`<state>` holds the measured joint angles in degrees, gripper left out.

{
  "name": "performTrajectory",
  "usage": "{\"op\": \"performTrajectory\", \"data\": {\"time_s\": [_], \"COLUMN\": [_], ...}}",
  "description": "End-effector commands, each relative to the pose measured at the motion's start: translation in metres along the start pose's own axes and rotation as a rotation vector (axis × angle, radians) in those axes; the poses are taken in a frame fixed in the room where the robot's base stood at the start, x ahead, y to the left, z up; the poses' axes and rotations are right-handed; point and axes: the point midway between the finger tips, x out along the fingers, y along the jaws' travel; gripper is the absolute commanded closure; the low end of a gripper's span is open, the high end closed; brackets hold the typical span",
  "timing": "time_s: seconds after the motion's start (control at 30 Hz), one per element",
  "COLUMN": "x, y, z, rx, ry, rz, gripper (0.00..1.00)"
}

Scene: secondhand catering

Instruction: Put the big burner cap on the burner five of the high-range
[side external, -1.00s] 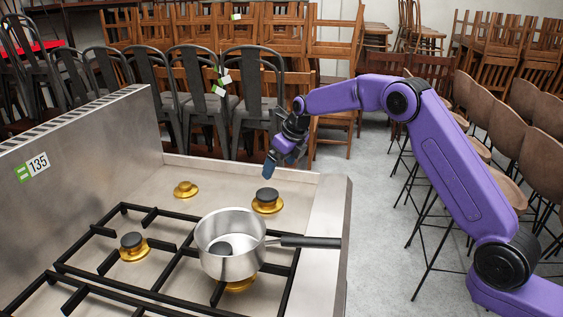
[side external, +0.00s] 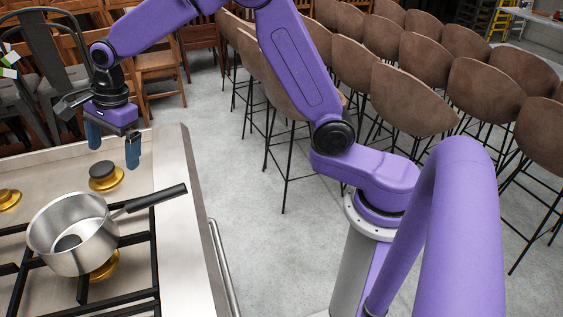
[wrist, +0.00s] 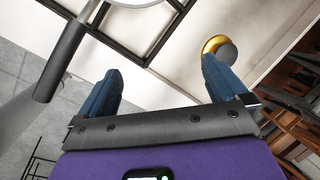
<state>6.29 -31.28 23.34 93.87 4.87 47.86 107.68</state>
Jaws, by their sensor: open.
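A steel saucepan (side external: 72,235) with a black handle (side external: 150,199) stands on the range's grate; a dark round disc (side external: 68,243) lies inside it, perhaps a burner cap. A brass burner beneath the pan (side external: 105,266) is partly hidden. A dark cap (side external: 103,171) sits on the brass burner near the range's far right corner. My gripper (side external: 113,146) is open and empty, above that burner, fingers pointing down. In the wrist view the capped burner (wrist: 225,52) shows beyond the right fingertip. I cannot tell which burner is number five.
Another brass burner (side external: 8,198) shows at the left edge, without a dark cap. Black grate bars (side external: 145,240) cross the range top (side external: 175,180). Brown bar stools (side external: 410,98) stand beyond open grey floor. Chairs stand behind the range.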

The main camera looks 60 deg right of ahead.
Motion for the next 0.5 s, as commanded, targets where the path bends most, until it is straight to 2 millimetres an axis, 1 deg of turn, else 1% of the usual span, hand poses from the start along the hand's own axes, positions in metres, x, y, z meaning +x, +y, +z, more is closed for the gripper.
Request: {"op": "performTrajectory", "data": {"time_s": [0.03, 0.17, 0.2, 0.27, 0.3, 0.37, 0.5], "x": [-0.007, -0.021, -0.026, -0.032, -0.036, -0.042, -0.055], "y": [0.017, 0.063, 0.078, 0.1, 0.115, 0.138, 0.191], "z": [0.003, 0.008, 0.008, 0.007, 0.006, 0.003, -0.009], "rx": [-0.118, -0.446, -0.546, -0.698, -0.798, -0.95, -1.302], "ry": [-0.002, -0.009, -0.012, -0.018, -0.023, -0.032, -0.058], "rz": [0.012, 0.048, 0.06, 0.075, 0.086, 0.102, 0.135], "gripper": [0.0, 0.0, 0.0, 0.0, 0.0, 0.0, 0.0]}}
